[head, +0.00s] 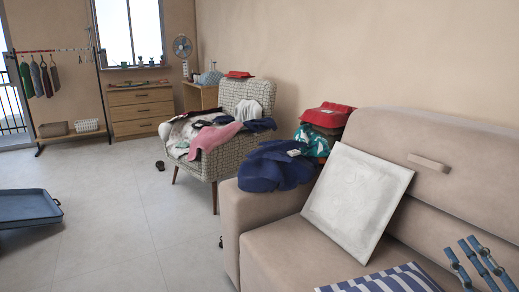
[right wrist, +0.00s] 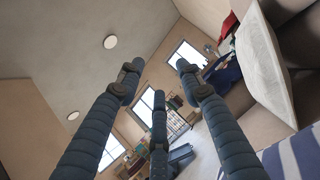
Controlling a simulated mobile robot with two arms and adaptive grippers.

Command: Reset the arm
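My right gripper (head: 480,262) shows at the lower right of the head view, above the beige sofa (head: 250,215). Its blue jointed fingers point up and stand apart. In the right wrist view the gripper (right wrist: 158,78) has its three fingers spread with nothing between them. Most of my right arm is out of the frame. My left gripper and left arm are not in view.
A white square cushion (head: 357,199) leans on the sofa, with a striped cloth (head: 385,280) in front. Dark blue clothes (head: 270,168) lie over the sofa arm. A clothes-covered armchair (head: 202,165) stands behind. The tiled floor (head: 120,225) is mostly clear.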

